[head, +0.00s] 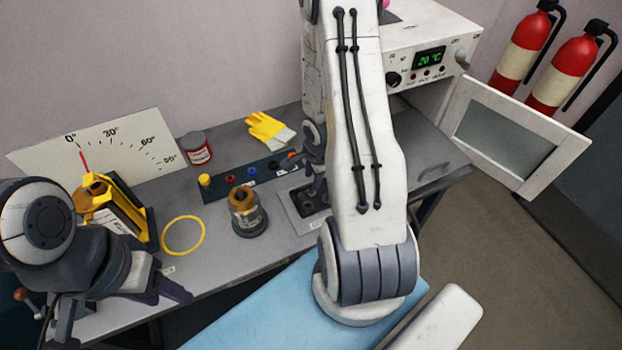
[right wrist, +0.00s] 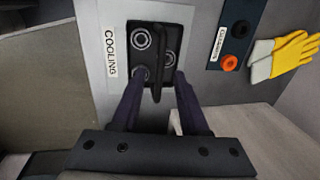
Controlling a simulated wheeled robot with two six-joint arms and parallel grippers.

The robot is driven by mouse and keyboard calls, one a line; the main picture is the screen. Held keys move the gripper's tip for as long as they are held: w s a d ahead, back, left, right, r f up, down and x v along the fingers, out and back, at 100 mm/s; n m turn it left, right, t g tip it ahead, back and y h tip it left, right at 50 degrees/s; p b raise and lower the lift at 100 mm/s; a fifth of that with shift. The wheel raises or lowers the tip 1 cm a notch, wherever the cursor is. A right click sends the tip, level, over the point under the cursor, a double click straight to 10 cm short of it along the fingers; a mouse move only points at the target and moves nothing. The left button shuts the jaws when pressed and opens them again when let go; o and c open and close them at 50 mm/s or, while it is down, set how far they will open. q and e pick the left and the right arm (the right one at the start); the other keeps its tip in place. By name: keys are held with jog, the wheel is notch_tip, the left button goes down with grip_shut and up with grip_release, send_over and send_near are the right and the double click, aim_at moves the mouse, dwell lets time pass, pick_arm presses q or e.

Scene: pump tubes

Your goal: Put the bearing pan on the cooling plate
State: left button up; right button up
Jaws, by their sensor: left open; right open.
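The bearing pan (right wrist: 178,35) is a dark, square, shallow pan with metal rings in it. In the right wrist view it sits on the grey cooling plate (right wrist: 107,80), beside the label "COOLING". The plate also shows in the head view (head: 289,215), with the pan (head: 309,202) partly hidden by my right arm. My right gripper (right wrist: 158,82) is open, its two fingers on either side of the pan's dark handle, with gaps visible. In the head view my right gripper (head: 315,168) is mostly hidden. My left gripper (head: 168,292) is open and empty at the lower left.
A brass-topped part (head: 247,212) stands left of the plate, near a yellow ring (head: 183,235). Behind are a dark socket strip (head: 240,174) and yellow gloves (head: 268,128). An oven (head: 430,50) has its door (head: 515,135) open at the right.

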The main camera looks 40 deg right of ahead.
pick_arm(q)
jog(key=shift+r+p, duration=0.9)
jog(key=shift+r, duration=0.5)
pick_arm(e)
jog(key=shift+s+a+r, duration=0.1)
jog(key=shift+s+r, duration=0.1)
jog(key=shift+r, duration=0.75)
jog(key=shift+s+r, duration=0.15)
jog(key=shift+r, duration=0.8)
jog(key=w+a+r+n, duration=0.1)
jog(key=a+r+n, duration=1.1)
jog(key=a, duration=0.4)
jog(key=s+a+r+n+g, duration=0.1)
jog(key=s+a+r+n, duration=0.4)
jog(key=s+a+n, duration=0.2)
jog(key=s+a+r+n+g+y, duration=0.1)
jog(key=s+a+r+n, duration=0.4)
jog(key=s+a+n, duration=0.2)
jog(key=s+n, duration=0.2)
jog(key=shift+s+y, duration=0.3)
jog(key=shift+s, duration=0.05)
pick_arm(q)
jog(key=shift+f, duration=0.1)
pick_arm(e)
jog(key=shift+a, duration=0.1)
